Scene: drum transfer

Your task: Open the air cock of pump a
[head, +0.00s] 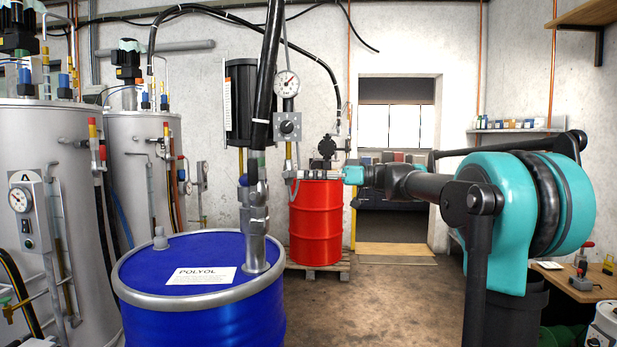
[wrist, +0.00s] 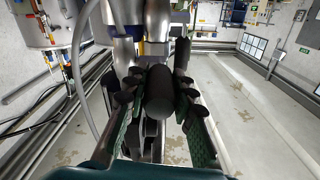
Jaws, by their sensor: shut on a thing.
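My gripper (head: 297,176) reaches in from the right in the head view, close to the pump pipe (head: 254,207) above the blue drum. In the wrist view my gripper (wrist: 160,98) has its fingers on both sides of a dark, round-ended handle (wrist: 160,92) and is shut on it. I take this for the air cock's handle, but its label and how far it is turned cannot be seen. In the head view the fingers hide it. A round gauge (head: 286,84) and a grey box with a black knob (head: 288,126) are above my gripper.
The blue drum (head: 200,314) labelled POLYOL stands in front, with the pipe in its lid. A red drum (head: 316,225) stands on a pallet behind. Grey tanks (head: 40,150) with piping fill the left. The floor (head: 370,300) is open at right of the blue drum.

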